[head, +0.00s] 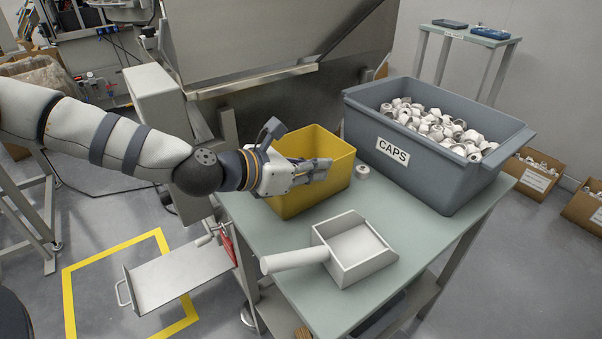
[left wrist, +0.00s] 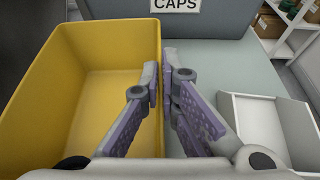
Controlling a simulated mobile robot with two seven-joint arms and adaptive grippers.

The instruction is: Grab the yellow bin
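The yellow bin (head: 318,194) stands upright on the grey-green table, and its visible inside is empty. It fills the left of the left wrist view (left wrist: 88,60). My left gripper (head: 328,165) reaches over the bin from the left. In the left wrist view its fingertips (left wrist: 161,82) are close together at the bin's right wall, one finger on the inner side and one on the outer side, with the rim between them. It looks shut on that wall. My right gripper is in neither view.
A grey bin labelled CAPS (head: 430,165), full of white caps, stands at the table's back right. A white scoop (head: 348,262) lies in front of the yellow bin. A single cap (head: 362,172) lies between the two bins. The table's (head: 404,282) front right is clear.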

